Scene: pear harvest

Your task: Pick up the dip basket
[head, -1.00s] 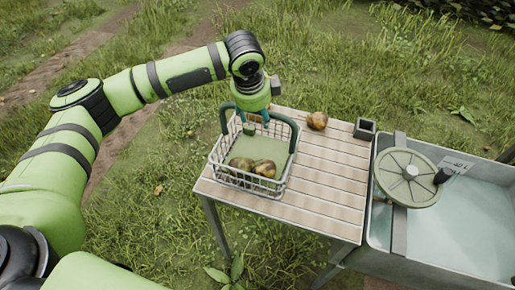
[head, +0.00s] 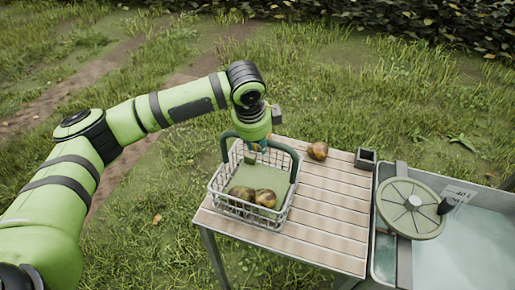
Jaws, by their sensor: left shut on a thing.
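The dip basket (head: 237,213) is a pale wire basket with a dark green handle. It stands at the left end of the slatted wooden table (head: 325,225). Two greenish-brown pears (head: 264,198) lie in it on a green bottom. My left gripper (head: 257,147) reaches down from above at the basket's handle and is shut on it. The fingertips are small and partly hidden by the gripper body and the handle. I cannot tell whether the basket is clear of the table. My right gripper is not in view.
A brownish pear (head: 318,151) lies on the table behind the basket. A small dark square box (head: 366,157) stands at the table's back right corner. A metal water tank (head: 470,190) with a round spoked wheel (head: 413,208) adjoins on the right. The table's middle is clear.

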